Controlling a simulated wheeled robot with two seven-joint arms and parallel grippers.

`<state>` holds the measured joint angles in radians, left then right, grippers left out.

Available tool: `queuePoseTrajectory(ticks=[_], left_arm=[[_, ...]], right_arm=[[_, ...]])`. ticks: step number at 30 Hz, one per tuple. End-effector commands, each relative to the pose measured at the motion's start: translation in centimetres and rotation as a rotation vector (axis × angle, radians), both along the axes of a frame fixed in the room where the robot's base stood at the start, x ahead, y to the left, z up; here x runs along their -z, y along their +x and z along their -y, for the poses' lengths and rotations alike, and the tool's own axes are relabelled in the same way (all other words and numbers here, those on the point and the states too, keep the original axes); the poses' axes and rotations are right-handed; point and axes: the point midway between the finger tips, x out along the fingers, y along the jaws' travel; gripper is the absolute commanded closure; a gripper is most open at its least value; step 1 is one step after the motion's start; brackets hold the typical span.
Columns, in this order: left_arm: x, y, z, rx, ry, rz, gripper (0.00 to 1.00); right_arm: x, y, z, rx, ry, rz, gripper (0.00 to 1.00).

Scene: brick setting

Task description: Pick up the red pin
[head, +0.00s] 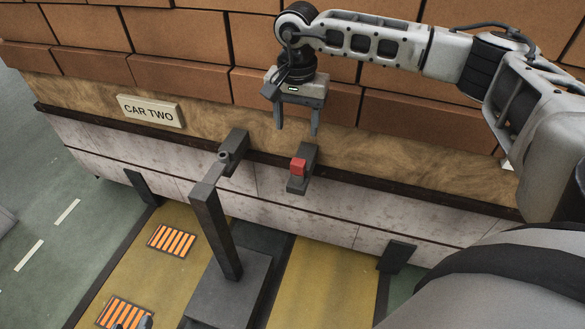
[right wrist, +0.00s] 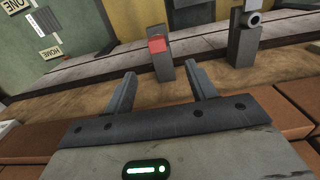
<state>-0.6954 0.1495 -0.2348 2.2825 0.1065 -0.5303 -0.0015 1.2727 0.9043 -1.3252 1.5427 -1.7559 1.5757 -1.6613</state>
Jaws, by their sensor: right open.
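The red pin (head: 298,166) is a small red block on a dark grey bracket (head: 308,156) at the front edge of the car's ledge. In the right wrist view the red pin (right wrist: 157,44) shows beyond and between my fingertips. My right gripper (head: 296,132) is open and empty, pointing down above the ledge, behind the bracket and apart from the pin. Its two fingers also show in the right wrist view (right wrist: 160,78).
A second grey bracket with a round socket (head: 226,156) stands left of the pin, near a grey post (head: 216,232). Brick stacks (head: 190,86) lie behind. A "CAR TWO" sign (head: 150,111) is at left. Yellow floor (head: 320,285) lies in front.

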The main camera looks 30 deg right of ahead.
Motion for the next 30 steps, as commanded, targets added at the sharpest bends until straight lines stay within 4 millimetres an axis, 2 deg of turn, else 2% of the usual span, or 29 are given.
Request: queuePoseTrajectory(ticks=[6,10,20,27,30], left_arm=[[0.9,-0.2,0.3,0.008,-0.006,-0.019,0.64],[1.6,0.1,0.4,0.012,-0.004,-0.028,0.64],[2.4,0.1,0.5,0.019,0.001,-0.043,0.64],[3.2,0.3,0.6,0.026,0.000,-0.051,0.64],[3.5,0.4,0.7,0.028,0.001,-0.058,0.64]], right_arm=[[4.9,-0.1,-0.1,-0.001,0.000,-0.005,0.44],[7.4,-0.1,-0.1,-0.001,0.002,-0.003,0.44],[10.2,-0.2,-0.1,-0.001,0.002,-0.002,0.44],[13.7,-0.6,-0.1,0.000,0.003,-0.003,0.44],[14.4,-0.6,-0.1,-0.001,0.003,0.000,0.44]])
